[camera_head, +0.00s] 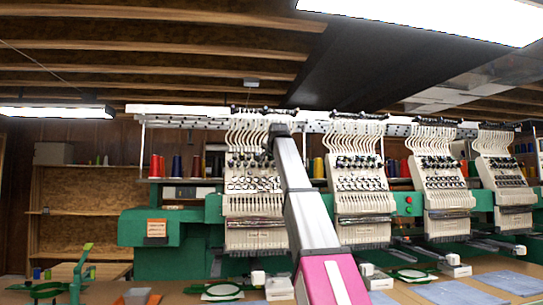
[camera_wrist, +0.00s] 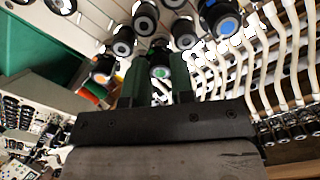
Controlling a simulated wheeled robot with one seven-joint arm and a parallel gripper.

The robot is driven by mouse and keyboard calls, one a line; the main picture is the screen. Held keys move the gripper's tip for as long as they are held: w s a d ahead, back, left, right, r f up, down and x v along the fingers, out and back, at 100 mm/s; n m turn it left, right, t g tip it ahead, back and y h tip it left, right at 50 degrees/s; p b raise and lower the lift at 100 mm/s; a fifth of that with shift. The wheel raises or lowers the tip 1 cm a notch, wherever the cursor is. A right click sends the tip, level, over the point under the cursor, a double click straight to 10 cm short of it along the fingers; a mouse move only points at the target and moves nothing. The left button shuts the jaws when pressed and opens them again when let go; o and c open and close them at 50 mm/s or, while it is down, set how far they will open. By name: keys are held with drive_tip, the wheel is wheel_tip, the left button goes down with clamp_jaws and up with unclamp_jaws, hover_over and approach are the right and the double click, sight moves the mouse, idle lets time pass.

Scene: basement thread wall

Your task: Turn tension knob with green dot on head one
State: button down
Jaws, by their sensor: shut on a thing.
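Head one is the leftmost cream sewing head (camera_head: 252,205) in the head view, with rows of dark knobs across its upper part. The knob with the green dot (camera_wrist: 160,72) is dark and round, and sits between my fingers in the wrist view. My gripper (camera_wrist: 158,80) is shut on this knob, a finger on each side. In the head view my arm rises from the bottom and ends at my gripper (camera_head: 277,132), against the upper right of head one. The fingertips are too small to make out there.
Neighbouring knobs crowd my fingers, including a blue-dot knob (camera_wrist: 228,27) at upper right and an orange-dot knob (camera_wrist: 101,77) at left. White curved thread tubes (camera_wrist: 285,60) run at right. More heads (camera_head: 362,200) stand to the right, with hoops (camera_head: 222,290) below.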

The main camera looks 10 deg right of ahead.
drive_tip(key=shift+m, duration=2.1)
drive_tip(key=c, duration=1)
unclamp_jaws()
drive_tip(key=shift+o, duration=0.2)
drive_tip(key=v, duration=1.1)
drive_tip(key=shift+d, duration=0.1)
